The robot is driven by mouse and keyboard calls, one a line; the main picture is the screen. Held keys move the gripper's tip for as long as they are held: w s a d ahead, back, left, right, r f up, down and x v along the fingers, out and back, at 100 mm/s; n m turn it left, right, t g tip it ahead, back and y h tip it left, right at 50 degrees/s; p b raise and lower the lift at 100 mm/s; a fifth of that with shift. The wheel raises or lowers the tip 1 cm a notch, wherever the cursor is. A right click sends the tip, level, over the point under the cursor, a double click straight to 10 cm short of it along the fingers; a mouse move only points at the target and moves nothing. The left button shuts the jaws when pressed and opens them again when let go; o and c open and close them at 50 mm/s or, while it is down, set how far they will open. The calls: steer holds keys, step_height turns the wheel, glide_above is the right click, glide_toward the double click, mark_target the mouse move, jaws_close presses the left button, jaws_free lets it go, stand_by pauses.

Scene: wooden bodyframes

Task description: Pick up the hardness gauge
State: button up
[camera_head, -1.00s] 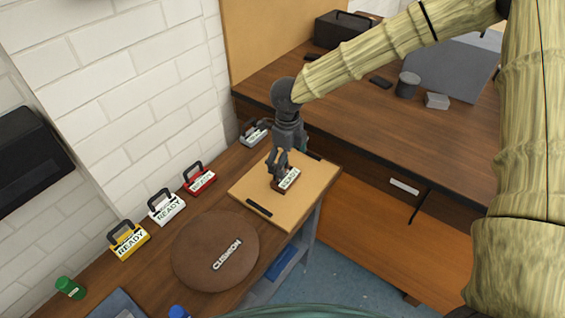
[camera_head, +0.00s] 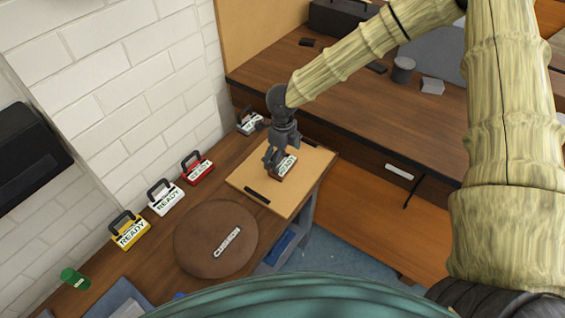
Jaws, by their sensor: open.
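No object carries a readable hardness gauge name. A small dark-brown block (camera_head: 287,167) with a white READY label sits on the tan board (camera_head: 262,175), right under my gripper; I cannot tell for sure that it is the gauge. My gripper (camera_head: 273,164) is open and points down at the left side of this block. Its fingers cover part of the block, and I cannot tell whether they touch it.
Handled READY units in yellow (camera_head: 130,233), white (camera_head: 166,201) and red (camera_head: 198,171) line the wall, with a grey one (camera_head: 248,124) behind. A green cylinder (camera_head: 74,279) stands at lower left.

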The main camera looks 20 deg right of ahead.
mark_target(282, 163)
steer(key=f, duration=0.3)
steer(key=shift+w+p, duration=0.3)
steer(key=shift+p, duration=0.1)
steer(key=shift+s+f, duration=0.15)
steer(key=shift+f, duration=0.05)
steer(key=c, duration=0.9)
steer(key=shift+c, duration=0.2)
